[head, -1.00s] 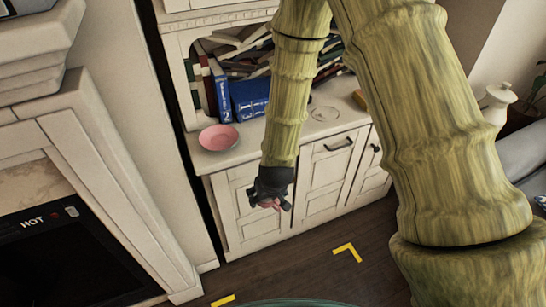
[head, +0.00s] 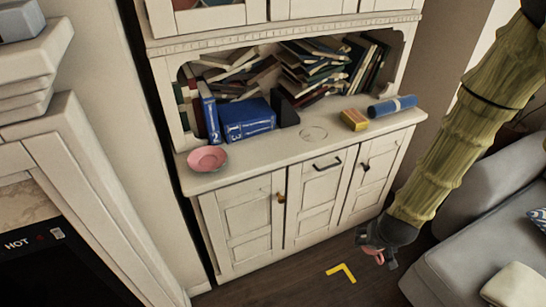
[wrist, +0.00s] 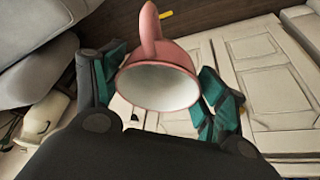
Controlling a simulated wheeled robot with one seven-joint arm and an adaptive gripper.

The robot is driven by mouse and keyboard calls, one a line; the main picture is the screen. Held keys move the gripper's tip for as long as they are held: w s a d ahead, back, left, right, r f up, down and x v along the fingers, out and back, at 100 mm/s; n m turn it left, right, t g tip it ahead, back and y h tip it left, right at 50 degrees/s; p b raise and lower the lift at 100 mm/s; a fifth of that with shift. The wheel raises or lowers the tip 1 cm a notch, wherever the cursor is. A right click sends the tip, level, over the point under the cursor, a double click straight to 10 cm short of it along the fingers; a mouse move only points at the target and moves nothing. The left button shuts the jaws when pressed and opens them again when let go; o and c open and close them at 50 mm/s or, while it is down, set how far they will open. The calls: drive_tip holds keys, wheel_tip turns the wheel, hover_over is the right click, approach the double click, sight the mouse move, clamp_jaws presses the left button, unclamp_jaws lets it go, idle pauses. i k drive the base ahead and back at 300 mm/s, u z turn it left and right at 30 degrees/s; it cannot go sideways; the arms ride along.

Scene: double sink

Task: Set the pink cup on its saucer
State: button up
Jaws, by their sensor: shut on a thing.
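The pink saucer (head: 207,159) lies on the left part of the cabinet's counter in the head view, and nothing rests on it. My gripper (head: 379,251) is at the lower right, well below counter height and far to the right of the saucer. It is shut on the pink cup (head: 380,258), which is small and partly hidden by the fingers there. In the wrist view the cup (wrist: 158,82) sits between the teal finger pads, its mouth facing the camera and its handle pointing to the top of the picture. The saucer is not in the wrist view.
Blue books (head: 245,121) stand behind and right of the saucer. A yellow box (head: 354,120) and a blue roll (head: 392,107) lie on the right of the counter (head: 285,148). A grey sofa (head: 470,250) stands at right, a fireplace at left. Counter space between saucer and box looks clear.

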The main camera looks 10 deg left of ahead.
sight(210, 163)
drive_tip(key=z, duration=1.85)
drive_tip(key=k, duration=1.3)
drive_tip(key=u, duration=2.4)
drive_tip(key=i, duration=0.5)
drive_tip(key=u, duration=0.05)
